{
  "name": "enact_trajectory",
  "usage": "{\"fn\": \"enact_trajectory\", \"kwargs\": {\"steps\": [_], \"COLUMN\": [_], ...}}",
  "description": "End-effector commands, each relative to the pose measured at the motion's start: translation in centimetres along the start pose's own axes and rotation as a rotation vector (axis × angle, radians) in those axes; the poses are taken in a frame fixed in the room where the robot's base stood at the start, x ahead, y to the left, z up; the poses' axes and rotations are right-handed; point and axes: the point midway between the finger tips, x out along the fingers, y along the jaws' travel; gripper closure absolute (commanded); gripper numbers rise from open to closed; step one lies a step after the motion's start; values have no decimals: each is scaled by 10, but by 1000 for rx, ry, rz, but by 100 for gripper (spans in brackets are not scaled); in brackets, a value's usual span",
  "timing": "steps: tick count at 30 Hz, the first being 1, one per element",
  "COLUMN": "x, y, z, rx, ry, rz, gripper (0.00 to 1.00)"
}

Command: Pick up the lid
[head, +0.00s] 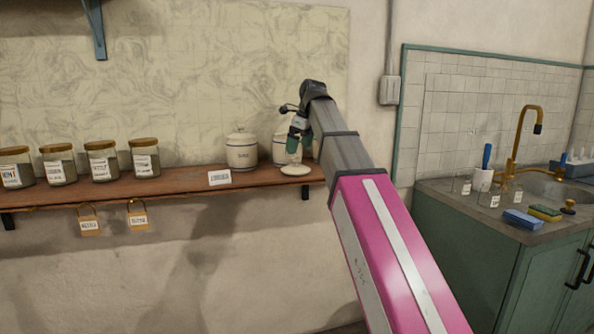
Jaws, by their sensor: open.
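A small round cream lid (295,171) lies flat near the right end of the wooden shelf (190,184). My gripper (294,148) points down above the lid, apart from it as far as I can see. Its fingers are small and dark green in the head view, and I see nothing held between them. A cream crock (280,151) stands just behind the gripper, partly hidden by it and by my arm. Another cream crock (242,152) with its lid on stands upright to the left.
Several labelled glass jars (103,161) line the left of the shelf. A small white card (219,178) stands left of the lid. A sink counter (470,204) with glasses and sponges is at the right.

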Motion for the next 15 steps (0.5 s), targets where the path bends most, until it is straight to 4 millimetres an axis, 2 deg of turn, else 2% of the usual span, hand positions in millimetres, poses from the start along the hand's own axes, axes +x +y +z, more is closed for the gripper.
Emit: {"fn": "enact_trajectory", "kwargs": {"steps": [2, 10, 15], "x": [10, 27, 49], "y": [1, -2, -4], "z": [-1, -1, -2], "rx": [-1, -1, -1], "ry": [1, 0, 1], "rz": [1, -1, 0], "gripper": [0, 0, 0]}}
